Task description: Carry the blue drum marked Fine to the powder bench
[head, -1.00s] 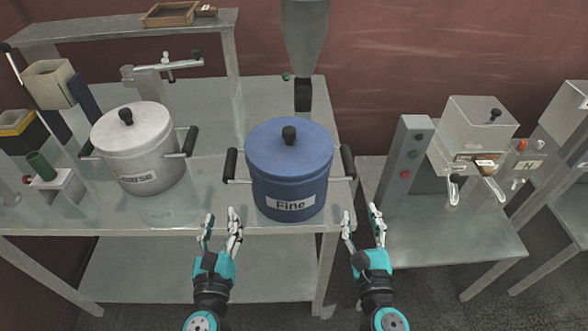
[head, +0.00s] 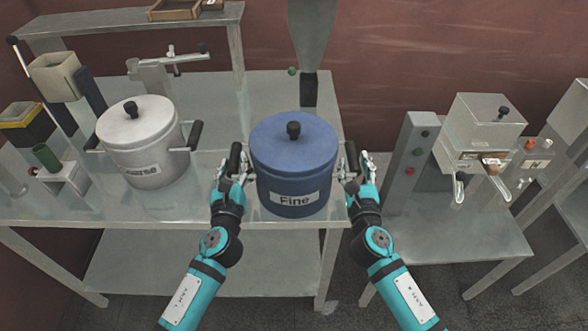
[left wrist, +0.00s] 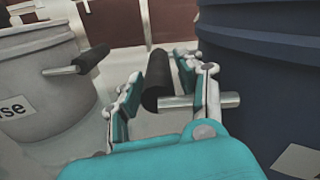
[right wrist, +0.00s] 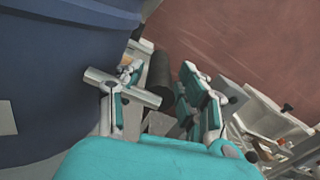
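The blue drum marked Fine (head: 294,165) stands upright on the metal table near its front edge, lid on. It has a black-gripped handle on each side. My left gripper (head: 232,170) is at its left handle; in the left wrist view the open fingers (left wrist: 160,95) stand on either side of the black grip (left wrist: 157,78). My right gripper (head: 356,168) is at the right handle; in the right wrist view the open fingers (right wrist: 160,105) have the black grip (right wrist: 160,78) between them. Which surface is the powder bench is not marked.
A grey drum (head: 140,145), its label partly legible, stands on the table (head: 120,208) to the left. A hopper spout (head: 310,60) hangs behind the blue drum. To the right, a lower bench (head: 470,240) carries a machine with buttons (head: 480,130).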

